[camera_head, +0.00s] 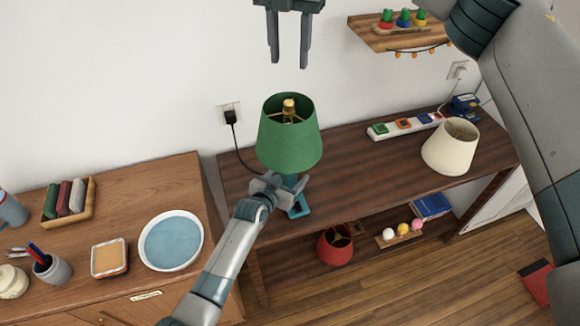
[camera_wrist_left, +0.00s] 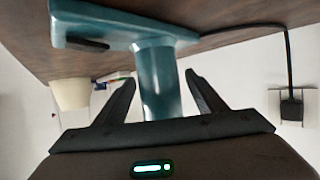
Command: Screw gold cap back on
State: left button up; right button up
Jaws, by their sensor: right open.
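The green-shaded lamp (camera_head: 288,145) stands upright on the dark wooden table. A small gold cap (camera_head: 289,104) shows at the middle of its open shade top; I cannot tell how tightly it sits. My right gripper (camera_head: 289,66) is open and empty, pointing down right above the shade, apart from the cap. In the left wrist view the stem (camera_wrist_left: 158,80) stands between the fingers, and the teal base (camera_wrist_left: 115,28) lies on the table.
A black plug (camera_head: 230,117) is in the wall socket behind. A wooden shelf (camera_head: 400,36) is on the wall at right. A blue-white bowl (camera_head: 171,241) is on the left cabinet.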

pick_arm(q)
jog(key=shift+s, duration=0.1)
jog(key=b+v, duration=0.3)
jog(key=v, duration=1.4)
pick_arm(e)
notch_tip(320, 180, down, 3)
jog(key=shift+f, duration=0.1)
pick_arm(q)
jog(key=shift+s+a, duration=0.1)
jog(key=shift+a, duration=0.05)
